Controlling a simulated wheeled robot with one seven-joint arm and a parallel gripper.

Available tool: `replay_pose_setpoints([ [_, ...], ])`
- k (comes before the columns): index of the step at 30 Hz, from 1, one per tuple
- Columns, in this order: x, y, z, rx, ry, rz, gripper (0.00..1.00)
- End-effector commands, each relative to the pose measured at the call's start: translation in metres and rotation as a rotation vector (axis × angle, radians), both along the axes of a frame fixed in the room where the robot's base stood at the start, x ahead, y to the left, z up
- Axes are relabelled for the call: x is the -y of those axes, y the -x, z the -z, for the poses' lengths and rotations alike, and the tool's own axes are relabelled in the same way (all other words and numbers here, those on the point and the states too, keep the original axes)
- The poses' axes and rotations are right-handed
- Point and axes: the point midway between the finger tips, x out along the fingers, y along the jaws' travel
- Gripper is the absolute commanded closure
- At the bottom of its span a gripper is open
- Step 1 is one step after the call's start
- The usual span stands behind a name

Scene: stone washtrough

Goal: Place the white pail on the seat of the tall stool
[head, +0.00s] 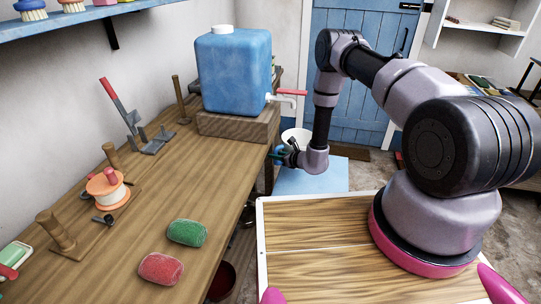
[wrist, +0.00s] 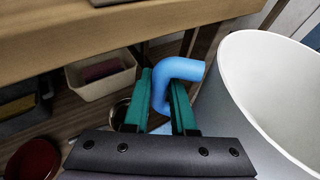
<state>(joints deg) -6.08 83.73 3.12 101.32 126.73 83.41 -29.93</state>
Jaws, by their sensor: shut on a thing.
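The white pail (head: 293,134) is beside the far end of the workbench, partly hidden by my arm. In the wrist view the pail (wrist: 245,95) fills the right side, its open rim facing up. Its blue side handle (wrist: 183,68) is between the green fingers of my gripper (wrist: 172,100), which is shut on it. In the head view my gripper (head: 281,154) is at the pail's near left side. A flat light blue square top (head: 318,178), apparently the stool's seat, is below the pail and gripper. I cannot tell whether the pail touches it; the stool's legs are hidden.
The wooden workbench (head: 120,235) runs along the left, carrying a blue water container (head: 234,70) with a red-handled tap (head: 290,95) jutting toward my arm. Bins (wrist: 103,78) and a red bowl (wrist: 33,158) are under the bench. A blue door (head: 345,100) is behind.

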Motion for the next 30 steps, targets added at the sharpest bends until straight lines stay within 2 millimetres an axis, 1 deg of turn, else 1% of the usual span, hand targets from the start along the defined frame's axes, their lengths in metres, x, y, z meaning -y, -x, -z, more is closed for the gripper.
replay_pose_setpoints([
  [1,-0.002,0.002,0.006,0.0,0.0,-0.003,1.0],
  [8,-0.003,0.004,0.022,0.001,0.001,-0.006,1.0],
  [15,-0.003,0.004,0.048,0.0,0.002,-0.006,1.0],
  [21,-0.003,0.004,0.067,0.0,0.002,-0.006,1.0],
  [26,-0.003,0.004,0.075,0.0,0.001,-0.006,1.0],
  [30,-0.003,0.004,0.077,0.001,0.001,-0.006,1.0],
])
